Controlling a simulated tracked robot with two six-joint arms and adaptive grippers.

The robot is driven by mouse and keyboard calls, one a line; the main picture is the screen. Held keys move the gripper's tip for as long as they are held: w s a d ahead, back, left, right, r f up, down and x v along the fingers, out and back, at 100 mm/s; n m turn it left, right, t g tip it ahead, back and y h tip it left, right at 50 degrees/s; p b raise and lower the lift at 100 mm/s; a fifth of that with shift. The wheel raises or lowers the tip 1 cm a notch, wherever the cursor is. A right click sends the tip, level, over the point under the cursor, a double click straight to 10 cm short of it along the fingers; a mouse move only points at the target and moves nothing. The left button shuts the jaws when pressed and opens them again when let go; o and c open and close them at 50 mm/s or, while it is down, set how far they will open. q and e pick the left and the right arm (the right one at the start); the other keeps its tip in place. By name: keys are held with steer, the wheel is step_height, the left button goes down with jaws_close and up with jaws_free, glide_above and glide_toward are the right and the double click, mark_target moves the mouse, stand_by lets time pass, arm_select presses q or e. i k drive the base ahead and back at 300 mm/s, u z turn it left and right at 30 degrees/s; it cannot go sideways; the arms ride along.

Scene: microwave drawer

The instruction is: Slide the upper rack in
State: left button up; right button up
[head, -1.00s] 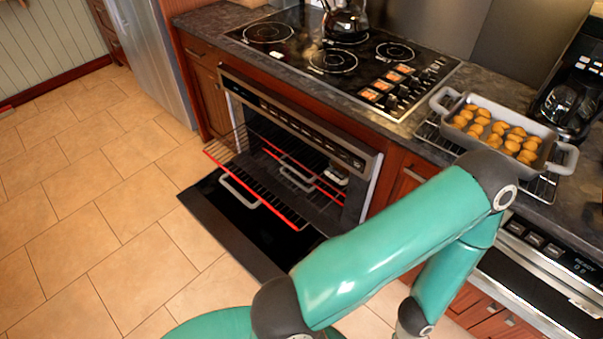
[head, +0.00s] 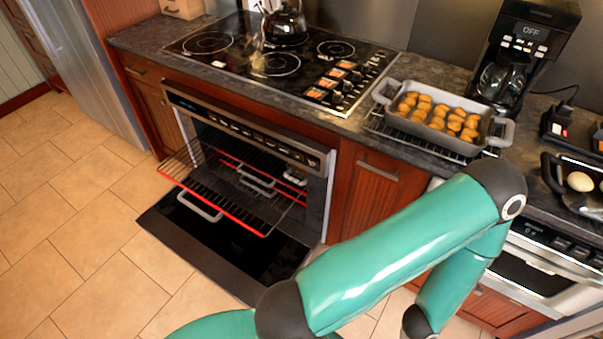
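The upper rack (head: 232,188) is a dark wire rack with a red front edge. It sticks out of the open oven (head: 250,130) under the cooktop, above the lowered oven door (head: 220,245). A second red-edged rack shows deeper inside the oven. A green arm of mine crosses the lower right of the view, well apart from the rack. Neither gripper is in view.
A grey baking dish (head: 384,96) of browned food stands on a wire rack on the counter. The tiled floor (head: 80,210) to the left is clear.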

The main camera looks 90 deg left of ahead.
mark_target(180, 196)
steer(key=z, duration=0.05)
steer(key=i, duration=1)
steer(key=z, duration=0.7)
steer(key=i, duration=0.3)
steer(key=u, duration=2.9)
steer(key=i, duration=0.2)
steer(key=u, duration=2.15)
steer(key=k, duration=0.6)
steer(key=u, duration=0.3)
steer(key=i, duration=1.6)
steer(key=z, duration=0.4)
